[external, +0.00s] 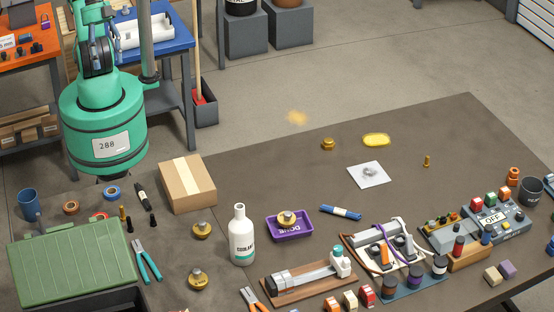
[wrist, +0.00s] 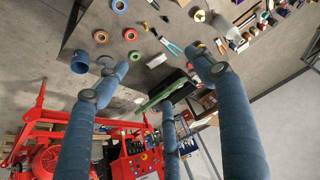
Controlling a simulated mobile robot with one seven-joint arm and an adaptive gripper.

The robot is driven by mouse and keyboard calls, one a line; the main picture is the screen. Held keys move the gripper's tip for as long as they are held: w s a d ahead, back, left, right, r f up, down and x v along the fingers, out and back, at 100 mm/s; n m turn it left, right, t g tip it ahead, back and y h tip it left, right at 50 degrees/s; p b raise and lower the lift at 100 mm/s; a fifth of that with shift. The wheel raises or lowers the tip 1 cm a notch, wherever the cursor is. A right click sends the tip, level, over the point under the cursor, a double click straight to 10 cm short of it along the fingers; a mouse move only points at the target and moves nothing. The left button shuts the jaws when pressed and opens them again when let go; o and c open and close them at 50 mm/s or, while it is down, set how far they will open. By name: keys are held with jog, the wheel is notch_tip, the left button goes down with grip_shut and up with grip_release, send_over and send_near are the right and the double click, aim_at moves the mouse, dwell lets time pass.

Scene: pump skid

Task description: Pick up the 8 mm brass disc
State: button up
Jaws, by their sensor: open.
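Several round brass pieces show in the external view. One brass piece (external: 328,144) sits near the table's far edge. Two brass pieces with pale tops stand left of the white bottle, an upper one (external: 201,231) and a lower one (external: 197,279). Another brass piece (external: 287,217) sits in the purple tray marked DONE (external: 304,230). I cannot read sizes, so I cannot tell which is the 8 mm disc. My gripper (wrist: 158,62) shows in the wrist view with blue fingers spread apart and nothing between them. I cannot make it out in the external view.
A cardboard box (external: 187,184), white bottle (external: 242,236), green case (external: 72,262) and pliers (external: 147,262) crowd the table's left half. A blue cup (external: 29,204) and tape rolls lie behind the case. Devices fill the right front. The table's far middle is mostly clear.

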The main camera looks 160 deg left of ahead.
jog(key=m+g+p, duration=0.3)
jog(key=g, duration=0.3)
send_over(200, 223)
notch_tip(200, 223, down, 31)
jog(key=shift+a+f, duration=0.1)
jog(key=shift+f, duration=0.15)
jog(key=shift+f+b, duration=0.6)
jog(key=shift+f, duration=3.7)
